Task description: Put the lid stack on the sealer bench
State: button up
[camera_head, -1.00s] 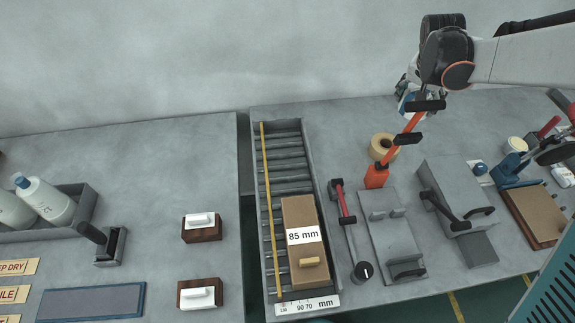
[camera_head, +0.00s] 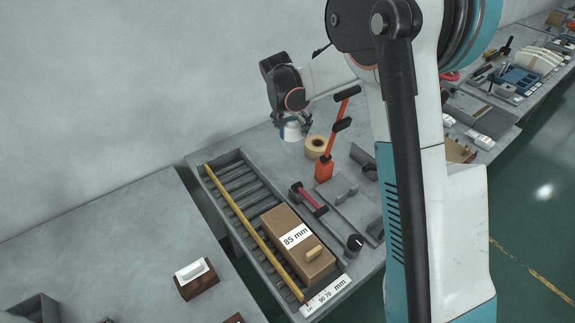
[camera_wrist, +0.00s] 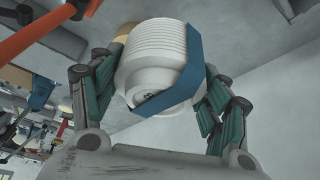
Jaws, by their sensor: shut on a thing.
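The lid stack (camera_wrist: 152,55) is a white, ribbed round stack with a blue flat piece along one side. My gripper (camera_wrist: 160,92) is shut on it, with teal-lined fingers on both sides in the wrist view. In the head view my gripper (camera_head: 286,118) is at the back of the grey bench (camera_head: 278,160), left of the tape roll. The white stack (camera_head: 292,132) shows just under it, low over the bench top. I cannot tell whether it touches the surface.
A tan tape roll (camera_head: 317,146) and an upright orange tool (camera_head: 324,168) stand close to the right. A roller track (camera_head: 236,190) with a cardboard box (camera_head: 291,238) lies in front. My arm hides much of the bench's right side.

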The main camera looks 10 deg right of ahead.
notch_tip(320, 180, down, 16)
jog(key=b, duration=0.4)
jog(key=shift+r, duration=0.1)
jog(key=o, duration=1.1)
